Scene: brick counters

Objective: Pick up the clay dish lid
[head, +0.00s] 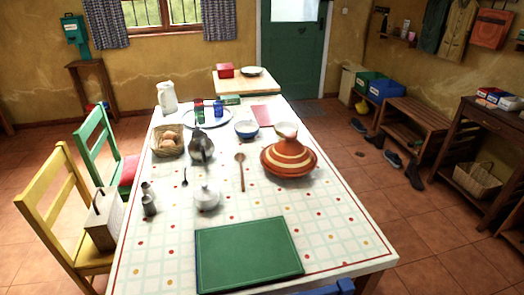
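The clay dish is an orange tagine with cream stripes, standing on the right side of the long table. Its conical lid (288,150) sits on the round base (290,172). A pale, cup-like shape (286,130) shows at the top of the cone; I cannot tell if it is the lid's knob or a bowl behind. Neither of my grippers is in view.
The table (150,262) holds a green board (247,254) in front, a white lidded pot (206,198), a wooden spoon (240,171), a dark jug (199,146) and a blue bowl (246,129). Chairs (53,205) stand left. Floor (430,235) is open right of the table.

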